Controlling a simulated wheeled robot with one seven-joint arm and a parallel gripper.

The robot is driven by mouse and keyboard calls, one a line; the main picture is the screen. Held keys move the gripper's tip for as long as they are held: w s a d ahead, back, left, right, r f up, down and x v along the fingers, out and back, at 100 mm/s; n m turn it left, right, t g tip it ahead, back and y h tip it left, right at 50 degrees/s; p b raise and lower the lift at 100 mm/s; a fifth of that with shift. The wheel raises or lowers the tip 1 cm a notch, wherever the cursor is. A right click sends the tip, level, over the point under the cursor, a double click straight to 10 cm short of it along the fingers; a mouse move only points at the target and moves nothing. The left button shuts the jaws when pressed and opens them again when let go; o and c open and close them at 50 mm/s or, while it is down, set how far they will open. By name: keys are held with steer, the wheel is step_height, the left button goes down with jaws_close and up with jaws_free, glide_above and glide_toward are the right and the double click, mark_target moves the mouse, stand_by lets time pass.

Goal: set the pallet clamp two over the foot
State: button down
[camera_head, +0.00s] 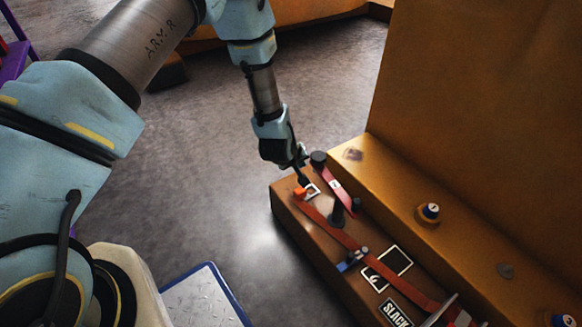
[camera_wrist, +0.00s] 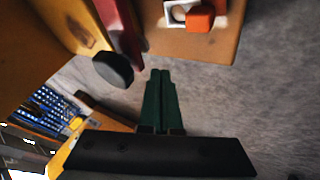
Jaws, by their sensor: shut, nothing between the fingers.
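A red clamp bar (camera_head: 337,188) with a round black knob (camera_head: 318,157) lies along the ledge, just right of my gripper. In the wrist view the knob (camera_wrist: 112,68) is left of my fingertips and apart from them, with the red bar (camera_wrist: 122,25) above it. An orange block (camera_head: 300,192) sits beside a white-outlined square (camera_head: 313,191) at the ledge end. I cannot tell which part is the foot.
A long red strap (camera_head: 335,232) runs along the ledge past a blue buckle (camera_head: 345,266). A label reading SLACK (camera_head: 395,313) is at the front. A tall orange wall (camera_head: 480,100) rises behind. Grey floor (camera_head: 210,190) is open to the left.

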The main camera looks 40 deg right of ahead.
steer(key=shift+s+d, duration=0.15)
steer(key=shift+d, duration=0.5)
steer(key=s+d+m+g+b, duration=0.2)
steer(key=s+d+m+g, duration=0.1)
steer(key=d+m, duration=0.2)
steer(key=s+d+m+g+y+b, duration=0.1)
steer(key=s+d+m+g, duration=0.2)
steer(key=d+m, duration=0.2)
steer(key=s+d+m+g+b, duration=0.2)
steer(key=s+d+m, duration=0.2)
steer(key=d, duration=0.1)
steer(key=shift+d+m+g+y+b, duration=0.3)
steer(key=shift+m+g+b, duration=0.05)
steer(key=shift+m+g, duration=0.05)
steer(key=shift+s+d+m, duration=0.1)
steer(key=shift+s+m, duration=0.2)
steer(key=shift+s+d, duration=0.2)
steer(key=shift+s, duration=0.85)
